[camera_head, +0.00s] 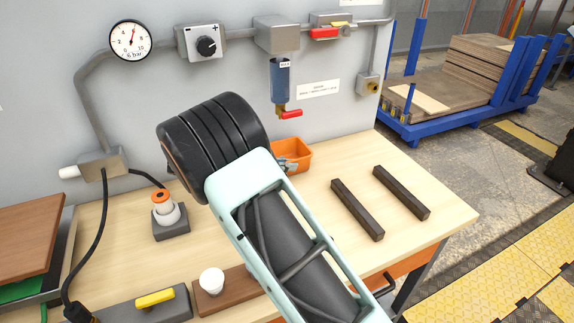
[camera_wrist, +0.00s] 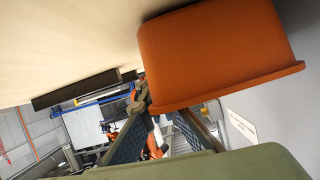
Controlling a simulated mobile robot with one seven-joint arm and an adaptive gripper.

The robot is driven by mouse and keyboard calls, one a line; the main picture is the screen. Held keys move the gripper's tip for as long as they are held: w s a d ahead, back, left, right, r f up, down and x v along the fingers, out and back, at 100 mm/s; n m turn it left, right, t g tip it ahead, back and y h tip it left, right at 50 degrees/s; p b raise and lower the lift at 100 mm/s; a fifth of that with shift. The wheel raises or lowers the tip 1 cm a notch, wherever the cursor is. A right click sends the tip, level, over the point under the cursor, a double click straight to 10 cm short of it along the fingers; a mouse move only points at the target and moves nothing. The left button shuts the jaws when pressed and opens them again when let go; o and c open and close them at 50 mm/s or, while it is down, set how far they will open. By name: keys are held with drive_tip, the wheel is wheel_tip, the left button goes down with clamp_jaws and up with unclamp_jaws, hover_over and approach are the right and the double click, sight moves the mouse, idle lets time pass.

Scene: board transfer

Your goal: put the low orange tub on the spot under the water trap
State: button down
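The low orange tub (camera_head: 297,151) is at the back of the workbench, below and slightly right of the water trap (camera_head: 281,78) with its red-handled valve. My arm hides its left part. In the wrist view the tub (camera_wrist: 215,55) fills the upper right, its rim toward the picture's bottom. My gripper (camera_wrist: 143,98) has its fingertips at the tub's left rim corner; the tub hides part of one finger. I cannot tell whether the fingers grip the wall or stand apart from it. The spot under the trap is not visible, and contact between tub and bench is unclear.
Two dark bars (camera_head: 357,209) (camera_head: 401,192) lie on the bench (camera_head: 445,214) to the right. A white-and-orange item (camera_head: 164,207) stands on a dark block at left. A white knob (camera_head: 212,281) sits on a brown board in front. The grey panel (camera_head: 340,120) rises behind.

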drive_tip(key=shift+f+b, duration=0.2)
drive_tip(key=shift+b, duration=0.15)
drive_tip(key=c, duration=2.2)
unclamp_jaws()
drive_tip(key=shift+o, duration=0.2)
drive_tip(key=shift+r, duration=0.1)
drive_tip(key=shift+r+p, duration=0.15)
drive_tip(key=shift+p, duration=0.2)
drive_tip(key=v, duration=1.2)
